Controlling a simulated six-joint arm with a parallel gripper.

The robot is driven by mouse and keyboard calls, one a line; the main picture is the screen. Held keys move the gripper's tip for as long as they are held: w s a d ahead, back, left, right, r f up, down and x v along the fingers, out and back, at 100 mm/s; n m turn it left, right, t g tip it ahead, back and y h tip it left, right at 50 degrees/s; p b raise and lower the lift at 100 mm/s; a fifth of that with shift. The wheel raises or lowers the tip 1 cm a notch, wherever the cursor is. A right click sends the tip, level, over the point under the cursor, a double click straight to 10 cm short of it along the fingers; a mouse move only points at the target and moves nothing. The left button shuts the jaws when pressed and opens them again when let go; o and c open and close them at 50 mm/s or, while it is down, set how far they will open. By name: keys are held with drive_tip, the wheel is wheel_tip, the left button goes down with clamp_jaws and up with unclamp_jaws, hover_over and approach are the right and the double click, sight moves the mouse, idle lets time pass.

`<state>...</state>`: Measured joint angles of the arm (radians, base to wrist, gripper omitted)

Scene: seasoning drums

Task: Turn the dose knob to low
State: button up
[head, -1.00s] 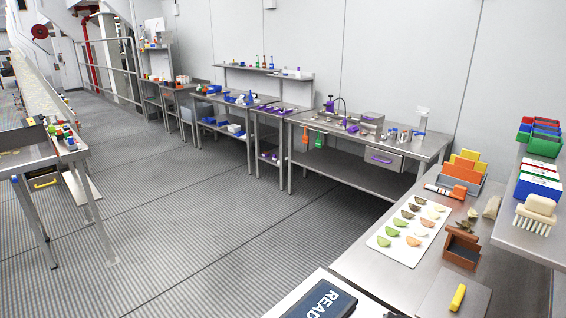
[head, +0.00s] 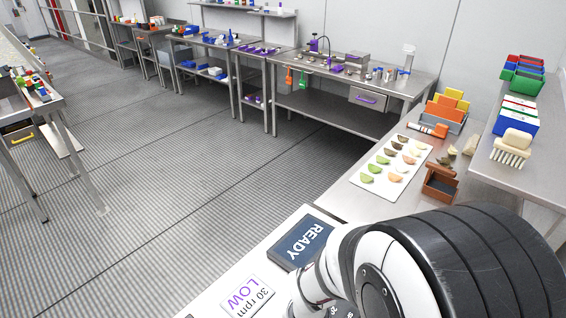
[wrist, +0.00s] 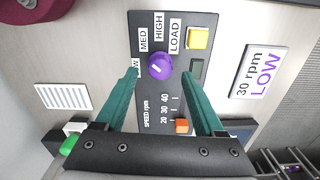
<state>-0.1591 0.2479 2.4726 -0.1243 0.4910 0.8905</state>
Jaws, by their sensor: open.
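The purple dose knob (wrist: 160,66) sits on a dark panel (wrist: 148,30) in the wrist view. It carries a short white mark; which label the mark points at is hard to tell. Labels MED, HIGH and LOAD stand beside the knob; the LOW label (wrist: 136,68) is partly hidden by the left finger. My gripper (wrist: 159,74) is open, with one teal finger on each side of the knob and gaps between. Contact is not visible. In the head view my arm covers the knob.
A yellow button (wrist: 198,38), a dark green button (wrist: 197,70) and an orange speed slider (wrist: 182,126) share the panel. A "30 rpm LOW" plate (wrist: 262,72) lies to the right. A READY screen (head: 303,242) and a tray of colored pieces (head: 372,190) appear in the head view.

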drive_tip(key=shift+f, duration=1.4)
clamp_jaws()
